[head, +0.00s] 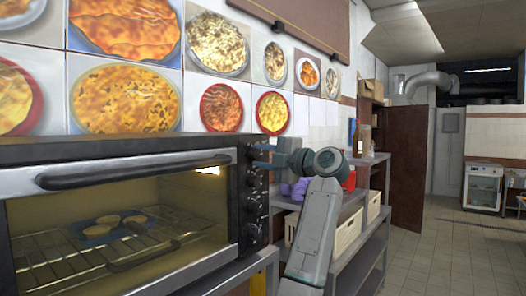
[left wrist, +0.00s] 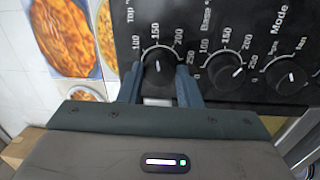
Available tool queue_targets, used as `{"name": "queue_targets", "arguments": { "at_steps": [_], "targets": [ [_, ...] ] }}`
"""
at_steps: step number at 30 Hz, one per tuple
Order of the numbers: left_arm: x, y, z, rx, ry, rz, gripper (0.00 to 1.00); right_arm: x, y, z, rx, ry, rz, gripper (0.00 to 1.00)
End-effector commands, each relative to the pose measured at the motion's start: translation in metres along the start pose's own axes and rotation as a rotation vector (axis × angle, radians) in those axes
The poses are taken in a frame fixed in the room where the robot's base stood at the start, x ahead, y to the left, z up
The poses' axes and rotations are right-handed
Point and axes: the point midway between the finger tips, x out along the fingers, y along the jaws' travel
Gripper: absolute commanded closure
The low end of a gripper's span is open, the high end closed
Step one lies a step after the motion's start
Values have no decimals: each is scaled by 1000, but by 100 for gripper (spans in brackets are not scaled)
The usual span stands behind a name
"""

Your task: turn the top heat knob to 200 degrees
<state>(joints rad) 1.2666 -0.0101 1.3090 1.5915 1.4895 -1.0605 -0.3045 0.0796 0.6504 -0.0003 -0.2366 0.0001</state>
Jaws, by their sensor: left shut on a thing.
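The top heat knob (left wrist: 158,70) is a round black knob on the oven's dark control panel, under the label "Top". The numbers 150 and 200 are printed above it. Its white pointer mark shows near the middle of its face, but I cannot read the exact setting. My left gripper (left wrist: 160,88) has one finger on each side of this knob and is shut on it. In the head view my left gripper (head: 264,155) is at the top of the oven's (head: 120,150) panel and hides the knob. My right gripper is in neither view.
The base knob (left wrist: 225,70) and the mode knob (left wrist: 287,75) sit to the right of the top knob in the wrist view. The oven holds a tray (head: 95,232) on a wire rack behind its closed glass door. A metal shelf (head: 345,213) stands behind my arm. Tiled floor (head: 440,255) is open at right.

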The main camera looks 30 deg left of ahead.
Motion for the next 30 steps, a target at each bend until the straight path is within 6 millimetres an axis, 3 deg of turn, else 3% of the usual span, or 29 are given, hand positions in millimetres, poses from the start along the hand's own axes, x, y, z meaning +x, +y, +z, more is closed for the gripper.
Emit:
{"name": "queue_targets", "arguments": {
  "at_steps": [15,30],
  "targets": [
    [0,4,-1,453,-25,7,91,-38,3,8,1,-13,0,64],
    [0,2,-1,650,-36,8,91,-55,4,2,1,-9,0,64]
  ]
}}
